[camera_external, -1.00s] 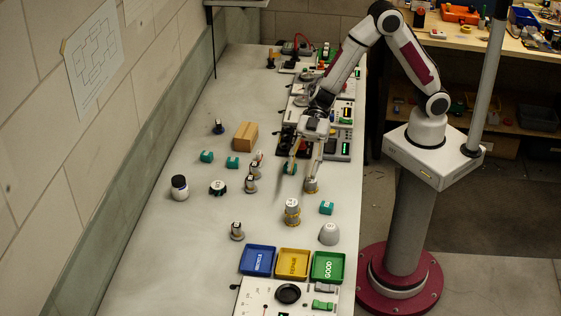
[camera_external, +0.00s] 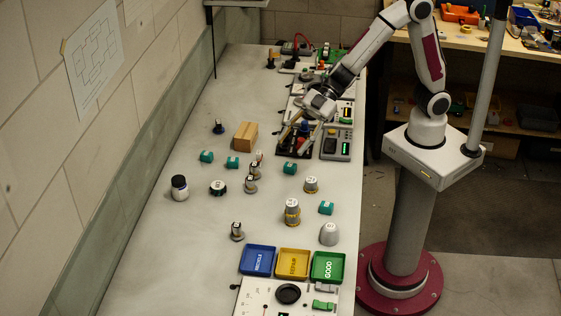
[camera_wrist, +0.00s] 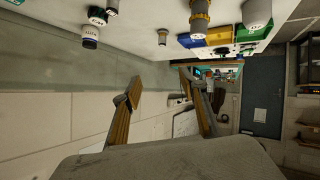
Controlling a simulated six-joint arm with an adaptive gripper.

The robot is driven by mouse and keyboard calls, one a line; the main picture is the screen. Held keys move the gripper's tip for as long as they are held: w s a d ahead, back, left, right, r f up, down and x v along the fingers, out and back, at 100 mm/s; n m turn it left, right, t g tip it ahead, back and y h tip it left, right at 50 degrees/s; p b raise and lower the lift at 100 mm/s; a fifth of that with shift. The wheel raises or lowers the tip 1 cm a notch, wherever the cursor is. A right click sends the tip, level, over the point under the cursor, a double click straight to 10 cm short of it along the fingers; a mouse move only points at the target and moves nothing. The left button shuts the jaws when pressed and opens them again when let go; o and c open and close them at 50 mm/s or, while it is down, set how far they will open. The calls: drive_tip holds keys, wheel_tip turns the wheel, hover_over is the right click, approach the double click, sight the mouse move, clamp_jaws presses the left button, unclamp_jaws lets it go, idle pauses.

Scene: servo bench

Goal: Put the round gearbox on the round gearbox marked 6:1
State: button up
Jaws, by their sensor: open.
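A short round gearbox (camera_external: 311,185), silver with a gold-coloured band, stands upright on the bench. A taller silver and gold round piece (camera_external: 292,212) stands in front of it, a little left. It may be one gearbox or two stacked; I cannot tell. A gold-banded piece shows at the top of the wrist view (camera_wrist: 199,18). The 6:1 marking is not readable. My gripper (camera_external: 292,146) is open and empty above the bench, behind both pieces and apart from them. Its spread fingers (camera_wrist: 160,80) show nothing between them in the wrist view.
A grey cup-shaped part (camera_external: 329,235) and teal blocks (camera_external: 326,208) stand nearby. Blue (camera_external: 257,261), yellow (camera_external: 292,263) and green (camera_external: 328,267) trays lie in front. A wooden block (camera_external: 245,136) and small motors (camera_external: 251,185) stand left. A black tray (camera_external: 293,151) lies under my gripper.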

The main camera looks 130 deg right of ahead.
drive_tip(key=s+d+r+m+g+h, duration=0.1)
drive_tip(key=s+r+m+h, duration=0.2)
drive_tip(key=s, duration=0.4)
drive_tip(key=s+d+r+m+g+h, duration=0.1)
drive_tip(key=s+r+h, duration=0.1)
drive_tip(key=s+r, duration=0.4)
drive_tip(key=s+a+f+g+y, duration=0.1)
drive_tip(key=s+a, duration=0.2)
drive_tip(key=s, duration=0.4)
drive_tip(key=s+a+f+m+g, duration=0.1)
drive_tip(key=s+a+f, duration=0.1)
drive_tip(key=s, duration=0.6)
drive_tip(key=s+a+f+g+y, duration=0.1)
drive_tip(key=s+a+g, duration=0.1)
drive_tip(key=s+a, duration=0.2)
drive_tip(key=s, duration=0.3)
drive_tip(key=shift+s+a+f+y, duration=0.15)
drive_tip(key=shift+s+f+y, duration=0.15)
drive_tip(key=shift+s+f, duration=0.05)
